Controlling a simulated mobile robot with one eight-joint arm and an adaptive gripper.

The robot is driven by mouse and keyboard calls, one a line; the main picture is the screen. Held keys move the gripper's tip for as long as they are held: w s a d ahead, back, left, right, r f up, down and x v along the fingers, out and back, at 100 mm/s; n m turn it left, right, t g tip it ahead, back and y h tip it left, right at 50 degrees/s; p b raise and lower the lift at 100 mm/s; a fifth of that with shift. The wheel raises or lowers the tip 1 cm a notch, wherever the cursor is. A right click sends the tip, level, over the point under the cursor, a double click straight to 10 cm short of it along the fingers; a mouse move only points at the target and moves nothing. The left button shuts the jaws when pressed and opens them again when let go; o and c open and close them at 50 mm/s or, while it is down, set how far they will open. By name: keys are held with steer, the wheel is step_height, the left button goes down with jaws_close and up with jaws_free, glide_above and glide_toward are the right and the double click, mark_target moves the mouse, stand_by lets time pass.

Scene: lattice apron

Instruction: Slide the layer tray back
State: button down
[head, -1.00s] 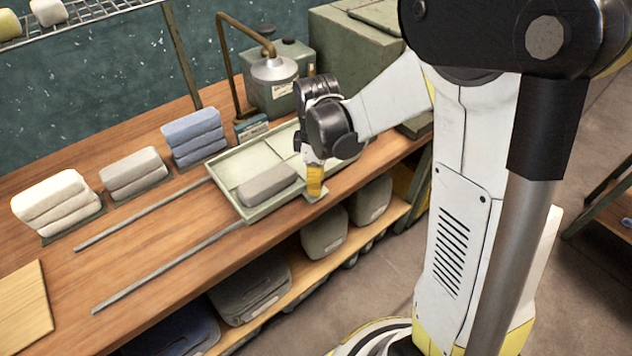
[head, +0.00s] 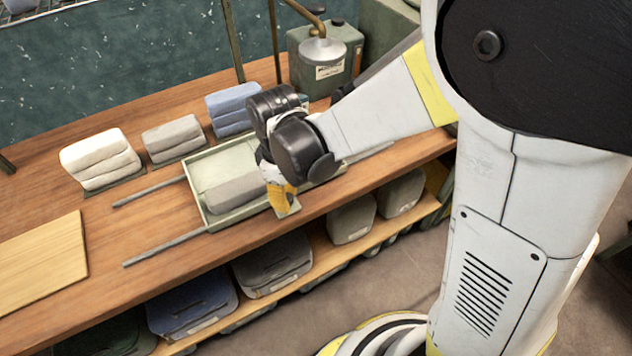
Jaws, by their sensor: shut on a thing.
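The layer tray (head: 238,217) is a shallow pale green tray sitting on two grey rails on the wooden bench. A grey folded cloth (head: 235,192) lies in it near the front side. My gripper (head: 284,200), with yellow fingers, points down at the tray's front right side. It is shut on the small pale tab (head: 291,208) there. My wrist hides the tray's right part and the fingertips' exact contact.
Short rail lengths (head: 165,247) show left of the tray, with bare bench around them. White (head: 100,160), grey (head: 172,138) and blue (head: 232,108) cloth stacks stand behind. A green can (head: 335,65) stands at the back; a pale board (head: 40,250) lies at left.

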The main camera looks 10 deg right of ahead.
steer(key=s+a, duration=0.2)
steer(key=a, duration=0.4)
steer(key=s+a, duration=0.2)
steer(key=a, duration=0.5)
steer(key=s+a, duration=0.2)
steer(key=a, duration=0.5)
steer(key=shift+s, duration=0.3)
steer(key=c, duration=1.4)
jaws_free()
steer(key=o, duration=0.3)
steer(key=shift+a, duration=0.2)
steer(key=shift+d, duration=0.1)
step_height(320, 180, up, 12)
